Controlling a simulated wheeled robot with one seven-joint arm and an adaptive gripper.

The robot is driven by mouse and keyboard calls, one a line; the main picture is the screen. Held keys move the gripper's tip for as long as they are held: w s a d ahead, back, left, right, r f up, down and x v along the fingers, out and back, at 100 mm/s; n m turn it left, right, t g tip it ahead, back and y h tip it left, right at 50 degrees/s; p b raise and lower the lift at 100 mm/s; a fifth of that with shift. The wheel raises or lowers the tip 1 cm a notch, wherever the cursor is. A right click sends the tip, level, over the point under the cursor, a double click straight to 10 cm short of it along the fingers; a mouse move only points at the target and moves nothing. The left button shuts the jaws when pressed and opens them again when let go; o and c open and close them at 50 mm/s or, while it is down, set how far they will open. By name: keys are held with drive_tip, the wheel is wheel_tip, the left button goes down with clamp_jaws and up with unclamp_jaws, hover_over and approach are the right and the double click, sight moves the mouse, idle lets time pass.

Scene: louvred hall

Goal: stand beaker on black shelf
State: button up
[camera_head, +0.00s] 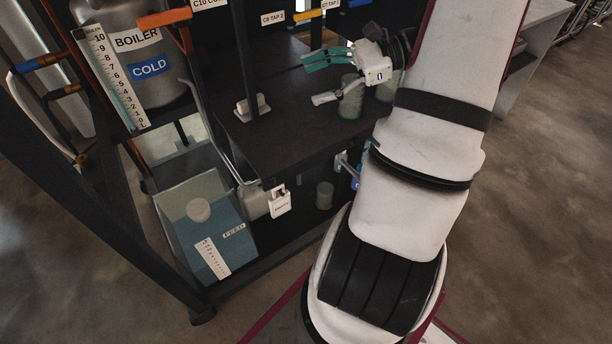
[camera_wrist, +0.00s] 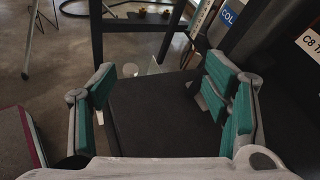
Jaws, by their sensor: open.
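A clear beaker (camera_head: 350,104) with some greenish content shows upright at the black shelf (camera_head: 300,130), below my wrist and partly hidden by a finger. A second similar vessel (camera_head: 387,92) is just right of it, partly hidden by my arm. I cannot tell which one the task means. My gripper (camera_head: 322,78) is open, its teal-padded fingers spread over the shelf and pointing left. In the wrist view my gripper (camera_wrist: 165,105) is open and empty, with the bare black shelf surface (camera_wrist: 160,115) between the fingers. No beaker shows clearly there.
A white bracket (camera_head: 252,106) stands by a black post at the shelf's left. A boiler (camera_head: 140,50) with a scale is at upper left. Below are a blue feed tank (camera_head: 205,235), a white tag (camera_head: 280,202) and a small jar (camera_head: 325,195). The shelf's middle is clear.

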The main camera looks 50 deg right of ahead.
drive_tip(key=s+a+r+n+g+h, duration=0.1)
drive_tip(key=s+a+r+n+g, duration=0.2)
drive_tip(key=a, duration=0.4)
drive_tip(key=a+r+n+g, duration=0.1)
drive_tip(key=a+n+g, duration=0.25)
drive_tip(key=a, duration=0.35)
drive_tip(key=s+a+r+n+g+h, duration=0.1)
drive_tip(key=s+a+r+n+g, duration=0.15)
drive_tip(key=a+n, duration=0.35)
drive_tip(key=s+a+n+h, duration=0.2)
drive_tip(key=s+n+h, duration=0.2)
drive_tip(key=s+n, duration=0.1)
drive_tip(key=s+a+n+h, duration=0.2)
drive_tip(key=s+n+h, duration=0.2)
drive_tip(key=s, duration=0.4)
drive_tip(key=shift+a+f+n+h, duration=0.3)
drive_tip(key=shift+a+f+n, duration=0.1)
drive_tip(key=shift+n, duration=0.45)
drive_tip(key=shift+s, duration=0.1)
wheel_tip(320, 180, up, 25)
drive_tip(key=t+p, duration=0.3)
drive_tip(key=p, duration=2)
drive_tip(key=shift+t, duration=0.3)
drive_tip(key=shift+d+r, duration=0.1)
